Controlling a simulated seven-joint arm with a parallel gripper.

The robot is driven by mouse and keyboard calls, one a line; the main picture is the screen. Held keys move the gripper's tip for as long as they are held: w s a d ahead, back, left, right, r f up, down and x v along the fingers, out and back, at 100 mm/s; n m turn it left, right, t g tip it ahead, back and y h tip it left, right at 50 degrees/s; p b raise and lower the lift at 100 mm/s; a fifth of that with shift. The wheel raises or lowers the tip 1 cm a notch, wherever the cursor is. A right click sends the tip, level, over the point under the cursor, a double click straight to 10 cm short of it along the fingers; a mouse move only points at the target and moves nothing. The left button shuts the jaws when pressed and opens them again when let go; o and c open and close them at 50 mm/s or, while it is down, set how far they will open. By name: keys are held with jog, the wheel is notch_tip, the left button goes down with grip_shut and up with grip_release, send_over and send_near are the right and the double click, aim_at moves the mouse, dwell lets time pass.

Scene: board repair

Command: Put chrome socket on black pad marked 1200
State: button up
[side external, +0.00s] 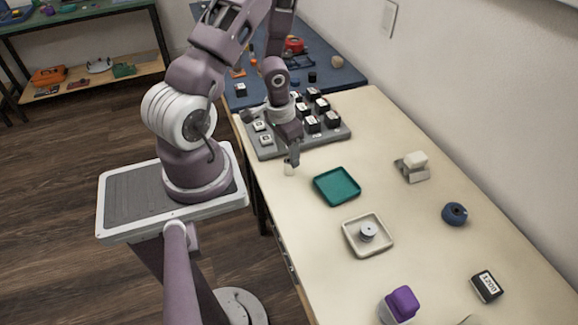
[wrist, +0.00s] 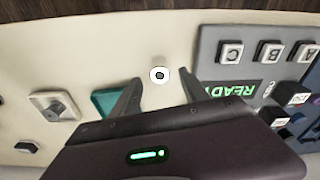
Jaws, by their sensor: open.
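A small pale, round socket-like piece (side external: 289,169) stands on the table beside the grey board. In the wrist view it is a white ring with a dark centre (wrist: 159,75). My gripper (side external: 292,160) is directly over it, pointing down. In the wrist view my gripper (wrist: 160,82) is open, with one finger on each side of the piece and gaps between; I cannot tell its height above it. A black block with a white label (side external: 487,286), which seems to read 1200 upside down, lies at the lower right of the side view.
A grey board (side external: 265,152) with several black labelled blocks lies behind my gripper. A teal tray (side external: 337,186) and a cream tray (side external: 350,247) holding a silver cylinder (side external: 368,232) are nearby. A white block on a stand (side external: 415,162), blue round thing (side external: 454,214) and purple-topped thing (side external: 402,303) stand farther off.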

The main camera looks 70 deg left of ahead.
aim_at(289, 167)
jog(key=f, duration=0.4)
jog(key=shift+w, duration=0.2)
grip_shut()
jog(key=shift+r, duration=0.1)
